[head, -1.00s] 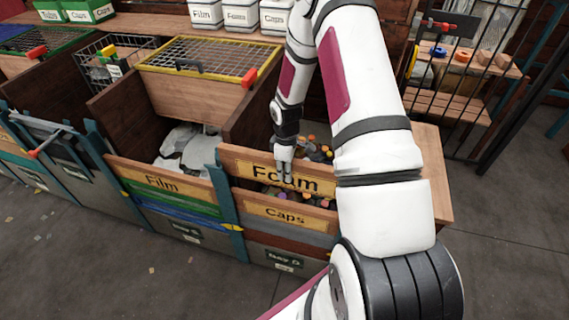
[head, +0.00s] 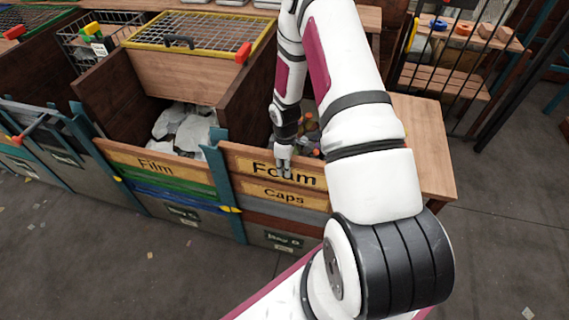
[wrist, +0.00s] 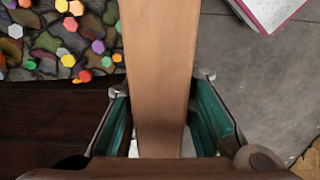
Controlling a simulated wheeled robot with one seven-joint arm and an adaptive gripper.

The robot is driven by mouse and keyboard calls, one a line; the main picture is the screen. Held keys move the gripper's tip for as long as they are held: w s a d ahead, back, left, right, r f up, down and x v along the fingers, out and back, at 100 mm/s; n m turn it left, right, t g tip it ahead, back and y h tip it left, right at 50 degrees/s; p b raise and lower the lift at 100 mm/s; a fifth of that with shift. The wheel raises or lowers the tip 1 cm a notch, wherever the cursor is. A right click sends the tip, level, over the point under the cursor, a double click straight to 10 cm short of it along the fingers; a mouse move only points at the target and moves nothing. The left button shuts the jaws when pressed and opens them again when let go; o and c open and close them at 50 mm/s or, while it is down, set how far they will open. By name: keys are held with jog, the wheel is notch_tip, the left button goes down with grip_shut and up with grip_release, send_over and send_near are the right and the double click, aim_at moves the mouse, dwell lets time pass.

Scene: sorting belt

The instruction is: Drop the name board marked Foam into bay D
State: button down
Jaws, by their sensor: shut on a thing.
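The wooden name board marked Foam (head: 308,180) is at the front of the right-hand bay, bay D (head: 283,241). It sits directly above the board marked Caps (head: 270,194); I cannot tell whether it is seated in the posts. The wrist view shows the board (wrist: 160,75) edge-on between the teal finger pads. Its right end is hidden behind my arm in the head view.
A teal post (head: 222,190) stands at the board's left. The neighbouring bay has a Film board (head: 155,166) and pale film inside. Colourful caps (wrist: 70,35) fill the bay behind the board. A yellow-rimmed mesh lid (head: 205,40) is at the back.

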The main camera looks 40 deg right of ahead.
jog(key=shift+f, duration=0.2)
jog(key=shift+f, duration=0.45)
jog(key=c, duration=1.3)
grip_release()
notch_tip(320, 180, up, 12)
